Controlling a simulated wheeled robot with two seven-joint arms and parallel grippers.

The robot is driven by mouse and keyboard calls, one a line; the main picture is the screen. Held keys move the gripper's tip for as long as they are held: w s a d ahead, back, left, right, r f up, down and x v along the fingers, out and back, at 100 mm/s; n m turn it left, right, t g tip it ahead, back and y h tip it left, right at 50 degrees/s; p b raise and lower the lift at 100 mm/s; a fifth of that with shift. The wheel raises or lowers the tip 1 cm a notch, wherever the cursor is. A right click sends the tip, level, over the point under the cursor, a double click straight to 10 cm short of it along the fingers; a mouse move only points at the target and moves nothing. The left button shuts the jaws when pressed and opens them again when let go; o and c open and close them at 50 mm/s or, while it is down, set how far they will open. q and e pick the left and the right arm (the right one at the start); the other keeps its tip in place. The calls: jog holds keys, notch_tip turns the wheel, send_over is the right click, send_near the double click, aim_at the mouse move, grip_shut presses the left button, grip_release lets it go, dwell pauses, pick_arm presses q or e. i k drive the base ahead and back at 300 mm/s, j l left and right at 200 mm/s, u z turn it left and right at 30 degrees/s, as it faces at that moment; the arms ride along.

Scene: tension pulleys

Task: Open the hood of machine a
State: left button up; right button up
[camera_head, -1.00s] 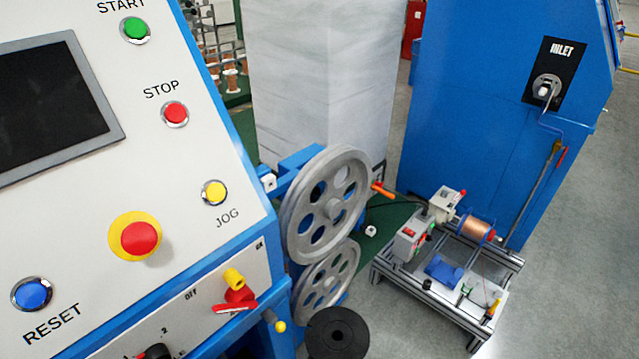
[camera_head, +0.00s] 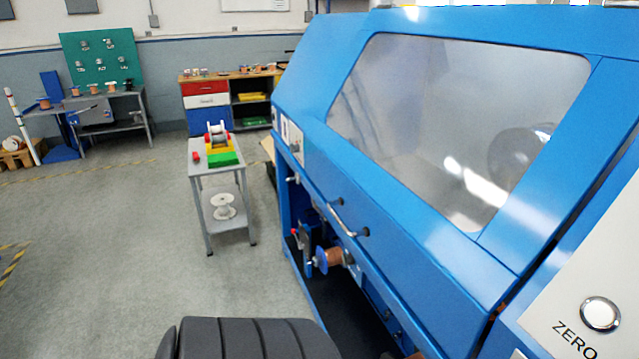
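A large blue machine fills the right of the head view. Its blue hood (camera_head: 415,215) has a big clear window (camera_head: 450,115) and looks closed. A metal bar handle (camera_head: 346,218) sits on the hood's lower front face. Through the window a dim round shape shows. No label naming the machine is in view. A black ribbed part at the bottom edge looks like part of my own arm. Neither of my grippers shows in the view.
A small grey cart (camera_head: 212,170) with coloured bins stands left of the machine. A workbench (camera_head: 110,115) and a drawer cabinet (camera_head: 205,95) stand along the back wall. A panel with a ZERO button (camera_head: 601,314) is at lower right. The grey floor at left is clear.

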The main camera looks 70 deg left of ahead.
aim_at(453, 278)
jog(key=u, duration=2.2)
jog(key=j, duration=0.1)
